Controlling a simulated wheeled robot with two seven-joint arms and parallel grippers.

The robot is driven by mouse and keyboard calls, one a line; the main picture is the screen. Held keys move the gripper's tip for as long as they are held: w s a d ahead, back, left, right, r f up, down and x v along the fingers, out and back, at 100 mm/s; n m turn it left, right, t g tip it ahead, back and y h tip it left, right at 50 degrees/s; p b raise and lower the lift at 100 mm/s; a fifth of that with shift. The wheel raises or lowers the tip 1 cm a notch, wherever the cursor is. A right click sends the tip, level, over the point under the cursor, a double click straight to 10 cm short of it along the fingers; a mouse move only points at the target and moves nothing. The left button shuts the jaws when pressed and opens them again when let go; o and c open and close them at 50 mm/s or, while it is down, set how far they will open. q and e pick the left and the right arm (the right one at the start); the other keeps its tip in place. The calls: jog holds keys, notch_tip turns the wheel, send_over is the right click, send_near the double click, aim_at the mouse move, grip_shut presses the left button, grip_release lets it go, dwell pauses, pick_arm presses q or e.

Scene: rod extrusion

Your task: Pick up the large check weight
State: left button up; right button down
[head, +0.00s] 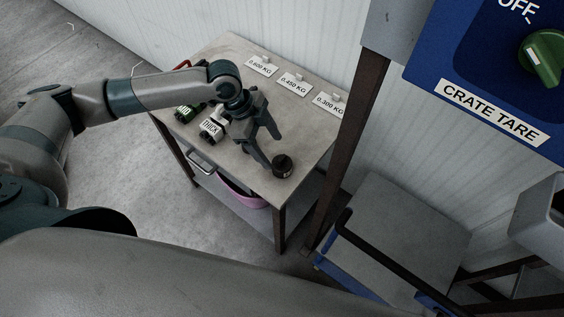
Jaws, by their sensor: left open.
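A dark, short, round weight (282,167) with a smaller top stands upright near the front right corner of the small table (310,150). It is the only weight I can make out, so I cannot compare its size with others. My left gripper (271,149) is over the table, just behind and left of the weight. Its two fingers are spread, with nothing between them. One fingertip is close to the weight's left side; I cannot tell whether they touch. My right gripper is out of view.
Cards reading 0.600 KG (261,66), 0.450 KG (294,84) and 0.300 KG (329,103) stand along the back edge. A "THICK" block (211,129) and a green item (184,113) lie left. A pink bin (243,194) is below. A dark post (352,140) stands right.

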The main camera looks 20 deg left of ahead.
aim_at(282, 162)
pick_arm(q)
jog(key=shift+p+x, duration=0.5)
jog(key=shift+x, duration=1.6)
jog(key=shift+w+d+f+p, duration=0.1)
jog(key=shift+d+f+p, duration=0.1)
jog(key=shift+f+p, duration=0.3)
jog(key=p+x, duration=0.1)
jog(key=x, duration=0.2)
jog(key=shift+w+f+p, duration=0.2)
jog(key=shift+f+p, duration=0.1)
jog(key=shift+p, duration=0.1)
jog(key=shift+d+f, duration=0.1)
jog(key=shift+f, duration=0.15)
jog(key=shift+c, duration=0.6)
jog(key=c, duration=1.5)
jog(key=shift+w+r, duration=0.1)
grip_shut()
